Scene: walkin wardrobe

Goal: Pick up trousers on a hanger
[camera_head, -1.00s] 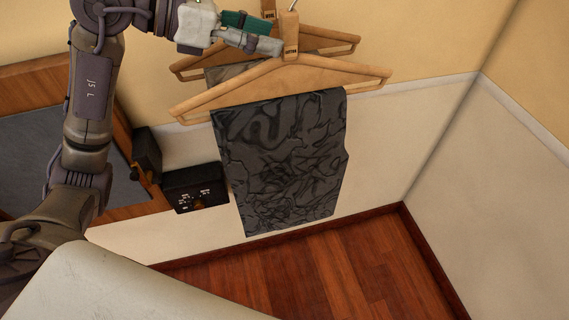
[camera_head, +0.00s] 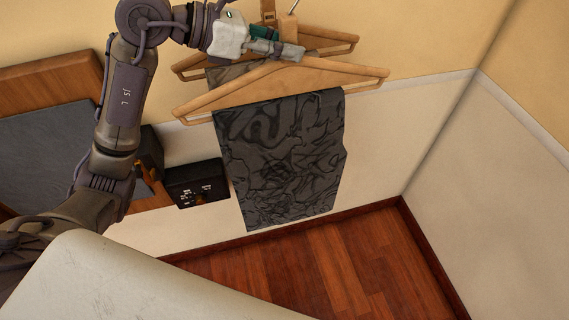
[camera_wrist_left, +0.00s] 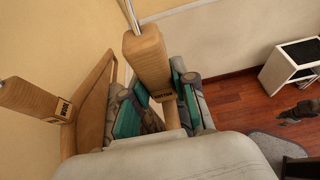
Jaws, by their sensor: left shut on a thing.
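Dark grey patterned trousers (camera_head: 282,160) hang folded over the bar of a wooden hanger (camera_head: 325,77) in the head view. My left gripper (camera_head: 290,50) is at the top of this hanger. In the left wrist view my left gripper (camera_wrist_left: 163,105) has its teal-padded fingers on both sides of the hanger's wooden neck (camera_wrist_left: 148,60), shut on it. A second wooden hanger (camera_head: 335,42) hangs behind, with a brownish garment (camera_head: 222,74) partly hidden. My right gripper is not in view.
A black box (camera_head: 196,184) and a dark panel in a wooden frame (camera_head: 50,75) are at the left. Walls meet in a corner at the right. The wooden floor (camera_head: 340,265) below is clear. A white shelf unit (camera_wrist_left: 293,65) shows in the left wrist view.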

